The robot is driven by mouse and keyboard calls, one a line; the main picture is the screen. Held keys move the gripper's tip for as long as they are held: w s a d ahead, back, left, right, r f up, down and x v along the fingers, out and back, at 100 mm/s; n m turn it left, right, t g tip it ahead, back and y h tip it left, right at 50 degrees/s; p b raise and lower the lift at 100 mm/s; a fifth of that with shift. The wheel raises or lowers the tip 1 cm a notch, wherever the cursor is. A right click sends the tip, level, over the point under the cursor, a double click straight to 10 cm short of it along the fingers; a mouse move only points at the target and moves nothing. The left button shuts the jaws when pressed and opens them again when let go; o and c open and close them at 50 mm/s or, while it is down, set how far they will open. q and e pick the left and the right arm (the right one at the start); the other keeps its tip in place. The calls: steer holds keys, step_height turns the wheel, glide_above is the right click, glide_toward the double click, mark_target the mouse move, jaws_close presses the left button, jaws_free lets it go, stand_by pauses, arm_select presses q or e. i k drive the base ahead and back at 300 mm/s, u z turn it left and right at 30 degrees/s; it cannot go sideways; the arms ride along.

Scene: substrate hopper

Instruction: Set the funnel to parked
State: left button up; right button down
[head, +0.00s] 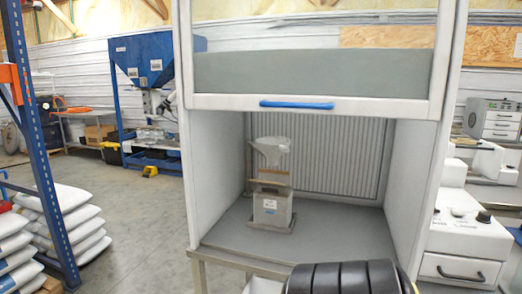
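A pale, translucent funnel (272,152) stands upright inside the open-fronted hood, left of its middle. Below it is a small tan shelf or bracket (270,186). Under that, a greyish container with a white label (271,208) stands on a flat base plate on the hood floor. The funnel looks in line above the container; whether its spout touches anything is too small to tell. Neither of my grippers shows in the head view.
The hood's sash with a blue handle (297,104) is raised above the opening. The hood floor (340,232) is clear to the right of the stand. A black ribbed shape covers the bottom edge. A blue hopper (146,60) and stacked white bags (62,222) are left; a white bench machine (456,232) is right.

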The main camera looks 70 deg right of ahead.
mark_target(272, 148)
steer(key=z, duration=0.9)
steer(key=i, duration=0.95)
steer(key=z, duration=1.1)
